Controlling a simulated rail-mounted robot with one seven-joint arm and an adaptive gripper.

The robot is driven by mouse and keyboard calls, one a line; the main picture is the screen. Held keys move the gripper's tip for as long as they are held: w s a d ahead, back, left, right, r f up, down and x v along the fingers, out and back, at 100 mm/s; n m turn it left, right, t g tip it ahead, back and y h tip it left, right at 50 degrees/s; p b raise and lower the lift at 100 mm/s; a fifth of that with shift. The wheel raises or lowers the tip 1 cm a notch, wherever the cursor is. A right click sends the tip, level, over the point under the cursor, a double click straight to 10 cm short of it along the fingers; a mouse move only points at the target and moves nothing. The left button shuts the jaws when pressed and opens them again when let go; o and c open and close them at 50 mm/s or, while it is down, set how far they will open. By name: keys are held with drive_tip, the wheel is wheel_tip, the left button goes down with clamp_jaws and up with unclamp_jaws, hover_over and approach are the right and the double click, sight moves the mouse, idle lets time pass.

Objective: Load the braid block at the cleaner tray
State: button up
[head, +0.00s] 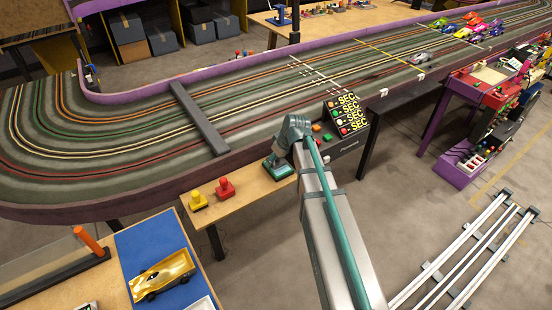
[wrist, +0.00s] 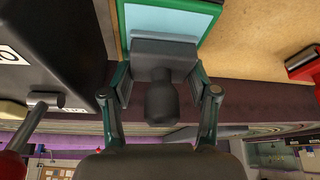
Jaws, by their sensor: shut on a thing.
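My gripper (head: 279,158) is over the wooden side table in front of the track. In the wrist view its two green fingers (wrist: 160,95) are shut on a dark grey block with a rounded knob (wrist: 165,58), which I take for the braid block. A green-rimmed tray with a light blue pad, probably the cleaner tray (wrist: 211,22), lies just beyond the block. The block overlaps the pad's near edge in the picture; I cannot tell whether it touches it. In the head view the green tray (head: 283,177) is partly hidden by the gripper.
A yellow knobbed piece (head: 197,201) and a red one (head: 225,189) stand left on the side table (head: 215,214). A black lap-timer box (head: 346,128) stands close on the right. The track's purple wall (head: 130,206) runs behind. A gold car (head: 163,274) sits on a blue mat.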

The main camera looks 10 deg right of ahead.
idle(0.5)
drive_tip(key=shift+r+p, duration=2.25)
drive_tip(key=shift+r, duration=1.25)
drive_tip(key=shift+s+f, duration=0.1)
